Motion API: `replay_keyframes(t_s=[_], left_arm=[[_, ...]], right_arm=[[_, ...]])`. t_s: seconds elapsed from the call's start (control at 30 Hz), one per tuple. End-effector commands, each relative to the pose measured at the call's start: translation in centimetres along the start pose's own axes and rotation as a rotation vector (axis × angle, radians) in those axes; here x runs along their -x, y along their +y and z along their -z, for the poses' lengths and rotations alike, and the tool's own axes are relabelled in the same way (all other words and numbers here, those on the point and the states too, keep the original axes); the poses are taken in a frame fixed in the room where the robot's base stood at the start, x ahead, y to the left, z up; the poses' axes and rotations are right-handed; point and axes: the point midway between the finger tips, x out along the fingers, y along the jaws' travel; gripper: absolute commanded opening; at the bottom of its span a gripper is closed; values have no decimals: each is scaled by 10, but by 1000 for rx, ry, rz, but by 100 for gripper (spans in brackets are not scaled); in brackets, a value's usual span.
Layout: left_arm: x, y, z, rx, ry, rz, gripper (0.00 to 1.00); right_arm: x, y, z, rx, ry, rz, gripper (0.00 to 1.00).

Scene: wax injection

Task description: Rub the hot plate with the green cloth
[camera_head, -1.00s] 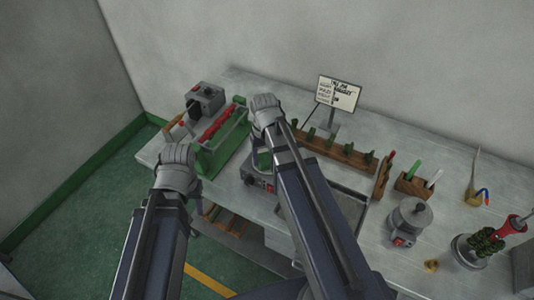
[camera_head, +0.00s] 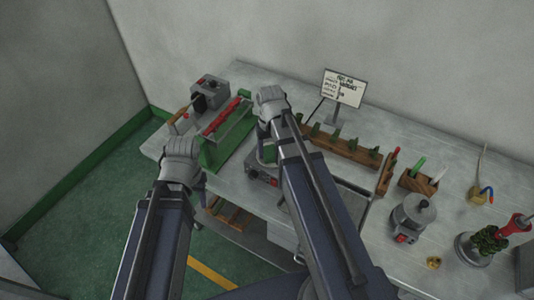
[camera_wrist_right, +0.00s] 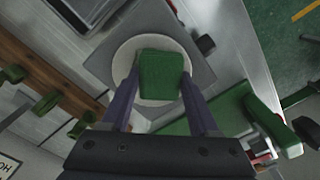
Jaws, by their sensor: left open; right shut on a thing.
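The green cloth (camera_wrist_right: 160,78) is a folded block held between the fingers of my right gripper (camera_wrist_right: 158,92). It lies over the pale round top of the hot plate (camera_wrist_right: 122,62); whether it presses on the surface I cannot tell. In the head view, the hot plate's grey body with a red switch (camera_head: 262,177) shows beside my right arm, which hides much of it. A bit of the green cloth (camera_head: 269,153) shows below the right hand. My left gripper (camera_head: 202,188) is open near the table's front edge, left of the hot plate.
A green holder (camera_head: 214,156) with a red bar stands left of the hot plate, with a grey machine (camera_head: 209,91) behind it. A wooden rack (camera_head: 345,146) with green pieces and a sign (camera_head: 343,88) stand behind. A grey pot (camera_head: 412,214) stands at right.

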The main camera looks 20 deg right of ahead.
Motion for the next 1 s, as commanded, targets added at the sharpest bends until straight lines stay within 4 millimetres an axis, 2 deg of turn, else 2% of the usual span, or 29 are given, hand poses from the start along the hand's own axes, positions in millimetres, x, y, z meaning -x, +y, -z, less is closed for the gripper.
replay_keyframes(t_s=[0.1, 0.47, 0.8, 1.0], left_arm=[[-1, 0, 0, 0, 0, 0, 49], [-1, 0, 0, 0, 0, 0, 49], [0, 0, 0, 0, 0, 0, 49], [0, 0, 0, 0, 0, 0, 49]], right_arm=[[-1, 7, 8, -1, 2, -2, 17], [-1, 14, 15, -2, 4, -4, 17], [0, 33, 35, -2, 4, -4, 17], [0, 36, 36, -1, 3, -3, 17]])
